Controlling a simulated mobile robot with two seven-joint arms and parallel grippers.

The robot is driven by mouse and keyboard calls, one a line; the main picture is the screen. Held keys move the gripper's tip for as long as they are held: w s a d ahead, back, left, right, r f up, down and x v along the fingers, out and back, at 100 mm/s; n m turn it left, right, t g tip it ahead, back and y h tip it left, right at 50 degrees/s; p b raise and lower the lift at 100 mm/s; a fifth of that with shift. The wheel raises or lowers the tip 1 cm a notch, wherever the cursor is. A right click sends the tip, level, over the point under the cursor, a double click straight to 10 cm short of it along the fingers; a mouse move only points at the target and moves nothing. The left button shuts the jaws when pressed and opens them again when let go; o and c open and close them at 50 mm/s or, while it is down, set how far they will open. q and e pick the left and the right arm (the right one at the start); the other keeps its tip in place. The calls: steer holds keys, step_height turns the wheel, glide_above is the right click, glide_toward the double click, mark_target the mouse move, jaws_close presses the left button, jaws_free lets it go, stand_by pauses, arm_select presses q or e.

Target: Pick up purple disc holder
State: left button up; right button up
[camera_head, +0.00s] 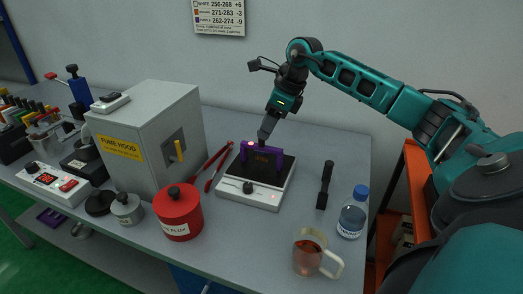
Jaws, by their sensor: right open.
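A purple holder (246,153), shaped like a low bridge, stands on the black top of a white hot plate (250,195) in the middle of the bench. My right gripper (265,136) comes down from above, with its fingertips at or just above the holder's top bar. It is open. I cannot tell whether the fingers touch the bar or straddle it. The gripper tip hides part of the bar. My left gripper is not in view.
A grey fume hood (140,140) stands left of the hot plate, with red-handled tongs (215,165) between. A red flux pot (178,212) stands front left. A black tool (325,185), a bottle (352,212) and a glass mug (308,255) are at right. Another purple piece (50,217) lies below the bench.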

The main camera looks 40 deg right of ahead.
mark_target(262, 146)
steer(key=x, duration=0.5)
steer(key=shift+w+d+f, duration=0.15)
steer(key=shift+d+f, duration=0.05)
steer(key=shift+d, duration=0.1)
steer(key=shift+r, duration=0.1)
jaws_close()
